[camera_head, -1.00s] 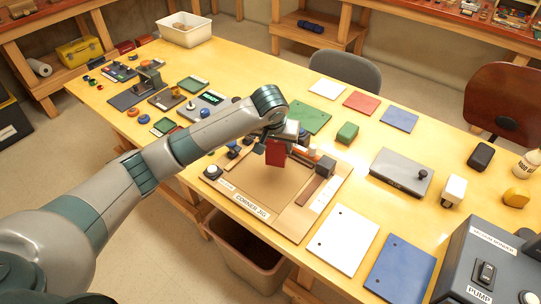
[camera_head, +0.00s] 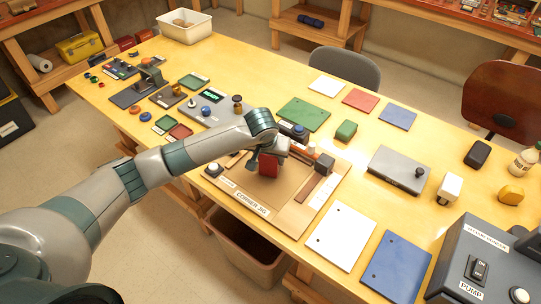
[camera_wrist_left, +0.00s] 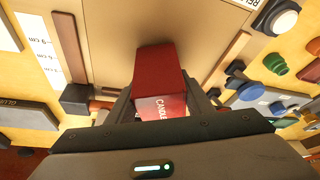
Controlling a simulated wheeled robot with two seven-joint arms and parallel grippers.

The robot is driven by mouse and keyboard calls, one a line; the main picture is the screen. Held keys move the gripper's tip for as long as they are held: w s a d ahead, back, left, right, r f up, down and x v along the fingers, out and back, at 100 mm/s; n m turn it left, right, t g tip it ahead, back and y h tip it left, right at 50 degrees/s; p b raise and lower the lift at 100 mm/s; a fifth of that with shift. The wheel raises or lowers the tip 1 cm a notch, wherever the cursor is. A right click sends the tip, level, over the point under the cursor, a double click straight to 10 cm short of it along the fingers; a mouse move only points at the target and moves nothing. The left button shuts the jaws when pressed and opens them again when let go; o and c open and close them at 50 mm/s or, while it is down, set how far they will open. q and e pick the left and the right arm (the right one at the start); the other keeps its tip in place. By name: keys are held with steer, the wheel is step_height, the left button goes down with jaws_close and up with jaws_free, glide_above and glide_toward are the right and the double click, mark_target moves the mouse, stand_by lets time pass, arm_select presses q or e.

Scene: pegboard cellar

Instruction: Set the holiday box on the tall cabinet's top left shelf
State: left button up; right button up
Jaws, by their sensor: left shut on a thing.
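A small red box (camera_head: 268,167) is in my left gripper (camera_head: 266,155), above the wooden board of the corner jig. In the left wrist view the red box (camera_wrist_left: 158,80) sits between both fingers of the left gripper (camera_wrist_left: 160,98), and part of a label reading "CANDLE" shows. I cannot read "holiday" on any box. No tall cabinet shows in these views. My right gripper is not in view. Whether the box touches the board below is hard to tell.
The corner jig (camera_head: 245,196) lies on a yellow table. White panel (camera_head: 342,238) and blue panel (camera_head: 397,268) lie to its right, near a pump unit (camera_head: 485,262). A grey case (camera_head: 400,170) lies behind them. A brown bin (camera_head: 243,248) stands below the table edge. Two chairs stand behind the table.

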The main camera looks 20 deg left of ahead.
arm_select(q)
steer(key=shift+f, duration=0.1)
steer(key=o, duration=0.7)
steer(key=shift+f, duration=0.1)
steer(key=o, duration=0.4)
steer(key=shift+r, duration=0.2)
steer(key=shift+b+v, duration=1.25)
steer(key=shift+v, duration=4.7)
steer(key=shift+o, duration=0.5)
